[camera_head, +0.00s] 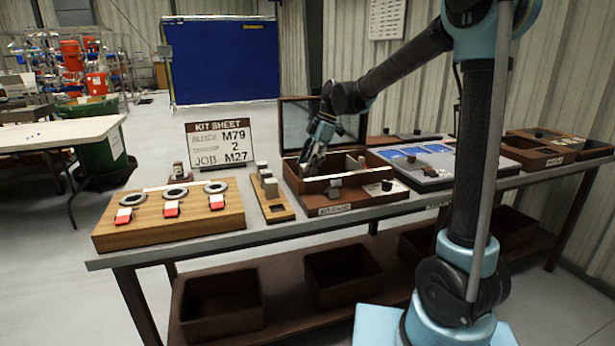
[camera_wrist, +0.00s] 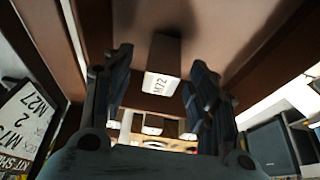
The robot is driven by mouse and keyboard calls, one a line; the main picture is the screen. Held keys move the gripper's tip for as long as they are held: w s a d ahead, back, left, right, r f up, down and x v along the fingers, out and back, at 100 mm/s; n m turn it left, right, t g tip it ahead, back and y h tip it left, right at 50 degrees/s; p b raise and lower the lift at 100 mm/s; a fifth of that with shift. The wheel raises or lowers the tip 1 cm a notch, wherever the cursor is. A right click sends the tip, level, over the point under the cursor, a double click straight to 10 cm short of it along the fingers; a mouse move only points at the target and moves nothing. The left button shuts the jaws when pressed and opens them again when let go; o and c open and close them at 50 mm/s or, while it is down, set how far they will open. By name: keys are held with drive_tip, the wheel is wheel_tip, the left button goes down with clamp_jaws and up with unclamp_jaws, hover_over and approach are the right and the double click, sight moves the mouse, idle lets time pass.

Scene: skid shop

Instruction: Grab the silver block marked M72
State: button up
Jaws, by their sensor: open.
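The silver block marked M72 (camera_wrist: 163,68) shows in the wrist view, standing on a brown surface with brown walls around it. Its marked face is lit and its upper part is in shade. My gripper (camera_wrist: 161,88) is open, with one finger on each side of the block in the picture; I see no contact. In the head view my gripper (camera_head: 311,160) reaches down into the left part of the open brown kit case (camera_head: 357,199). There I cannot clearly tell M72 from the fingers.
The kit sheet sign (camera_head: 221,142) and a wooden board (camera_head: 168,227) with rings stand to the left. A narrow rack (camera_head: 277,211) holds blocks beside the case. The raised lid (camera_head: 337,120) stands behind.

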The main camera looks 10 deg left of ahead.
drive_tip(key=shift+x, duration=1.35)
drive_tip(key=shift+c, duration=0.3)
clamp_jaws()
drive_tip(key=shift+r, duration=0.15)
